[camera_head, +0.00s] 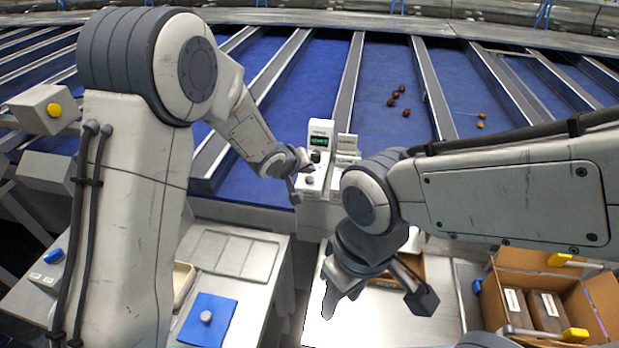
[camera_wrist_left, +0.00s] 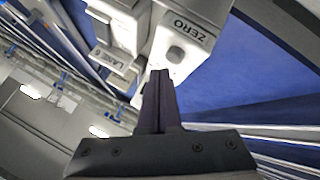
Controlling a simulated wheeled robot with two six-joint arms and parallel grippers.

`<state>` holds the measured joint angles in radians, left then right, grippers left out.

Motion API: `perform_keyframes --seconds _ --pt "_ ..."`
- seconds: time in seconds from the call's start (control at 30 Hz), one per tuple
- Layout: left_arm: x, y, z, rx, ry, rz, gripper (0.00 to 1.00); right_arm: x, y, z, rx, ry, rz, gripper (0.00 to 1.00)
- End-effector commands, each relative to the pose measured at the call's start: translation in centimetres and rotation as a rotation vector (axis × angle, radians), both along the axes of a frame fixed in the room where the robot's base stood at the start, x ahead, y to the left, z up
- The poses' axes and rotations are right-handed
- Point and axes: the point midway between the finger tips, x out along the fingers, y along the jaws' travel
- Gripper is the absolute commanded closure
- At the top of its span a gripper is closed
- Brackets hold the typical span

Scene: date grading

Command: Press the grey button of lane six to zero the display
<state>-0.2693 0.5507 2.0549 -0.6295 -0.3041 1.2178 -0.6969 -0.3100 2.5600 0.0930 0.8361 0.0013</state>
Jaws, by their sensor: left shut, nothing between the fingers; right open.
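The white lane six weighing unit (camera_head: 321,128) stands at the front end of the blue lanes, with a lit green display (camera_head: 319,141). The left wrist view shows its LANE 6 label (camera_wrist_left: 110,62) and the grey button (camera_wrist_left: 176,54) beside the word ZERO. My left gripper (camera_wrist_left: 160,76) is shut and empty. Its tips appear just below the button in that view; I cannot tell whether they touch the unit. In the head view my left gripper (camera_head: 294,193) is at the unit's front left. My right gripper (camera_head: 380,292) is open and empty above the pale worktop.
Several brown dates (camera_head: 393,102) lie on the blue lane right of the unit. A cardboard box (camera_head: 590,298) with packs is at the lower right. A blue mat (camera_head: 222,308) and a shallow cream tray (camera_head: 184,281) are at the lower left.

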Motion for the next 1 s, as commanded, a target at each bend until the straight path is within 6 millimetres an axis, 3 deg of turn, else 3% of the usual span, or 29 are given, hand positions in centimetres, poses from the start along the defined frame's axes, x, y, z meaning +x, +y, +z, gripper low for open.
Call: perform_keyframes --seconds 1.0 --pt "0.0 0.0 -1.1 0.0 0.0 0.0 1.0 0.0 0.0 -0.5 0.0 0.0 0.0 0.5"
